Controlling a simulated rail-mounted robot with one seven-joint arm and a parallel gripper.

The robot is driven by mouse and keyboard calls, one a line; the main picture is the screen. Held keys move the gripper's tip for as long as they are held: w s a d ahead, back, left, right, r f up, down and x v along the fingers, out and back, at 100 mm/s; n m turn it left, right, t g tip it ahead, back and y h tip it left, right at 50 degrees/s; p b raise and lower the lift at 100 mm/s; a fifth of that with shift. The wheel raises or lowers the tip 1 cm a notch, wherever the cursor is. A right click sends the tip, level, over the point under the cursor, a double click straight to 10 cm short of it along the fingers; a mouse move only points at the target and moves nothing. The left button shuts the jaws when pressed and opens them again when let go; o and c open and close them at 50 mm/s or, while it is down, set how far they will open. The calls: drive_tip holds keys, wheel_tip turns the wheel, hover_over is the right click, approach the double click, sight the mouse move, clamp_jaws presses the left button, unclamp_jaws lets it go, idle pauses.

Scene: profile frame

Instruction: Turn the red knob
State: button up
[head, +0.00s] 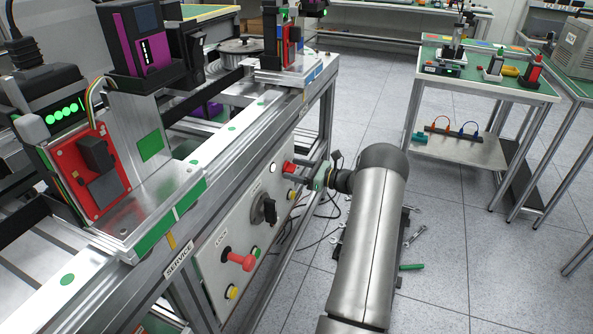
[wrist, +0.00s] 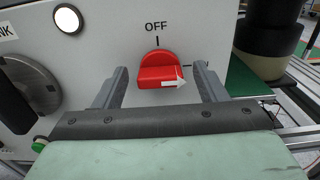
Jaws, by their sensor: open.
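The red knob (wrist: 158,72) is on a pale panel in the wrist view, below the label OFF and a short black mark. A white arrow on the knob points right, toward a second mark whose label is partly hidden by my right finger. My gripper (wrist: 161,78) is open, with one finger on each side of the knob and visible gaps between. I cannot tell how far the fingertips are from the panel. In the head view the red knob (head: 288,167) shows at the panel's far end, with my gripper (head: 308,173) in front of it.
The panel also carries a white lamp (head: 272,168), a black rotary handle (head: 265,210), a red T-shaped handle (head: 240,261) under the label LOCK, and yellow and green buttons. Cables (head: 325,212) hang behind my gripper. Tools lie on the floor. A side table (head: 485,85) stands right.

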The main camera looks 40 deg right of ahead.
drive_tip(key=c, duration=1)
drive_tip(key=n+b, duration=1.8)
drive_tip(key=shift+s+a+f+b, duration=0.1)
drive_tip(key=shift+f+b, duration=0.2)
drive_tip(key=shift+b, duration=0.05)
